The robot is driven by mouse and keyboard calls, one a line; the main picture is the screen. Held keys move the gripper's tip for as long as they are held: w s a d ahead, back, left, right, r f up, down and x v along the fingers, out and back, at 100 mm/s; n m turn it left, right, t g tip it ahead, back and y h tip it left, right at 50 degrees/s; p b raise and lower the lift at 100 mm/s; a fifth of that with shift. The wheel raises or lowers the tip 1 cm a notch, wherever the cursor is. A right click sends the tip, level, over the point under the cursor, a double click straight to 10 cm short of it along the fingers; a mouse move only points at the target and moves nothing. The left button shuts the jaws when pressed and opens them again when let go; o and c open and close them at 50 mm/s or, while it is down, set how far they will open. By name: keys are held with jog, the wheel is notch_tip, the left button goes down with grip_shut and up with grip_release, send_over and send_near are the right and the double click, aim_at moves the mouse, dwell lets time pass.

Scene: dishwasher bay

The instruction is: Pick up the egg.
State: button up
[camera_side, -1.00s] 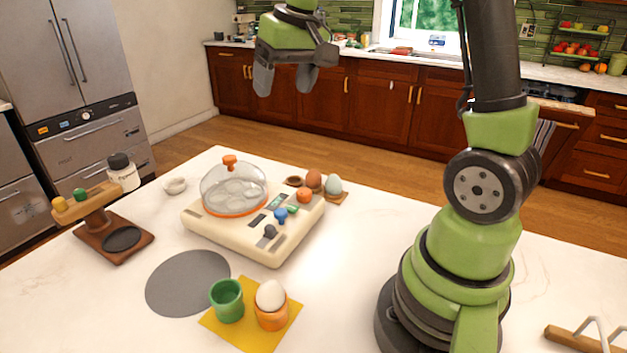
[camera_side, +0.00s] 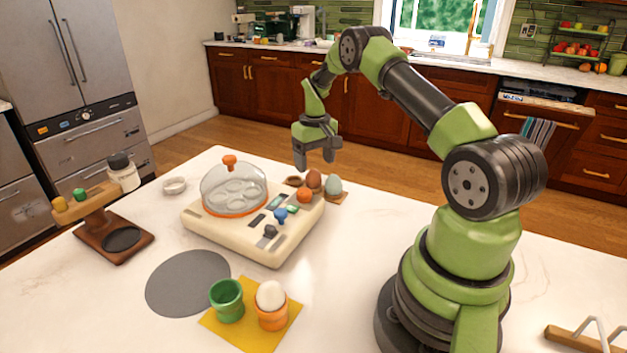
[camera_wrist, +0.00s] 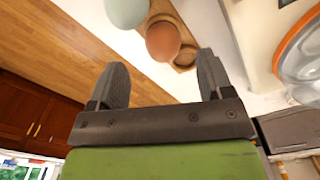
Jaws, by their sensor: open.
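A brown egg (camera_side: 314,179) and a pale blue-green egg (camera_side: 333,185) sit in a wooden holder (camera_side: 293,181) behind the cooker. A white egg (camera_side: 270,295) sits in an orange cup (camera_side: 272,318) at the front. My gripper (camera_side: 314,159) is open and empty, pointing down above the holder. In the wrist view, the brown egg (camera_wrist: 163,42) shows beyond and between the open fingers of my gripper (camera_wrist: 163,78), apart from them. The blue-green egg (camera_wrist: 126,12) is cut by the top edge there.
The cream cooker (camera_side: 250,240) with a clear domed lid (camera_side: 234,188) stands close in front of the holder. A green cup (camera_side: 227,300) shares the yellow mat (camera_side: 250,336) with the orange cup. A wooden stand (camera_side: 108,235) is at left. A grey disc (camera_side: 187,283) lies flat.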

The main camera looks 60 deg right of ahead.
aim_at(314, 177)
notch_tip(314, 177, down, 5)
jog(key=shift+w+a+f, duration=0.1)
jog(key=shift+f, duration=0.05)
jog(key=shift+c, duration=0.2)
jog(key=c, duration=0.6)
